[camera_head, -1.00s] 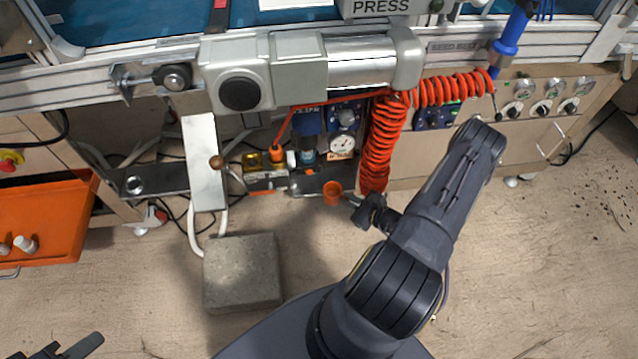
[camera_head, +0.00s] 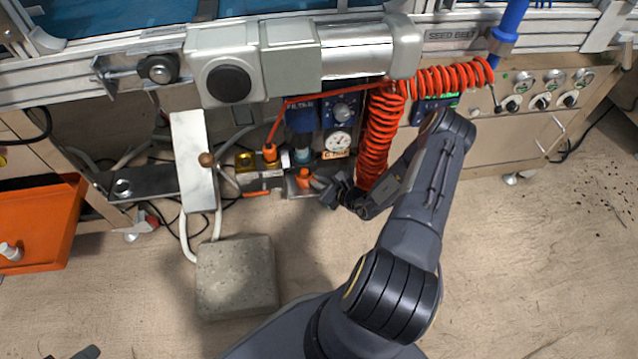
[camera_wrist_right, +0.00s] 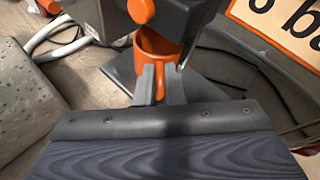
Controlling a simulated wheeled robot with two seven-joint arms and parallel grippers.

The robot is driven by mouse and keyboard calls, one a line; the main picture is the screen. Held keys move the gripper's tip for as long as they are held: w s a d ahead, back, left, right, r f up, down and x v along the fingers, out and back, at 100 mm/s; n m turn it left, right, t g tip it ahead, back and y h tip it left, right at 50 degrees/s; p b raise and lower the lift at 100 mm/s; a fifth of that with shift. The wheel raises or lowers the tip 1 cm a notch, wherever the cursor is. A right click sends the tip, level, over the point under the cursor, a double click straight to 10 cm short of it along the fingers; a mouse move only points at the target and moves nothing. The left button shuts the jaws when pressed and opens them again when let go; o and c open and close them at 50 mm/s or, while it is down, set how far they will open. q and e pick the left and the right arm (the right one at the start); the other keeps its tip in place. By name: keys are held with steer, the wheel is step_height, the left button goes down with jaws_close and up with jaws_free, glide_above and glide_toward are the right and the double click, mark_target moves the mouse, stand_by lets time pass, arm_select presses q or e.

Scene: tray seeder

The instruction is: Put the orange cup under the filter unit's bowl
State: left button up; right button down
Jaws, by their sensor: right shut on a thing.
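The orange cup (camera_head: 304,177) is at the filter unit (camera_head: 302,116), just below its bluish bowl (camera_head: 303,156). In the right wrist view the cup (camera_wrist_right: 160,50) has its open top near an orange knob (camera_wrist_right: 141,10) that hangs above it. My right gripper (camera_head: 319,183) reaches in from the right. In its wrist view the two fingers (camera_wrist_right: 159,84) are shut on the cup's handle. I cannot tell whether the cup touches the dark plate (camera_wrist_right: 118,68) under it. Only a dark tip of my left gripper (camera_head: 86,352) shows at the bottom left edge.
The coiled red hose (camera_head: 378,140) hangs close to my right gripper. A gauge (camera_head: 339,143) sits right of the bowl, and a yellow block (camera_head: 245,161) left of it. A concrete block (camera_head: 237,277) and an orange bin (camera_head: 45,235) stand left.

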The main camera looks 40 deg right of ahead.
steer(key=shift+f, duration=0.15)
steer(key=c, duration=1.5)
jaws_free()
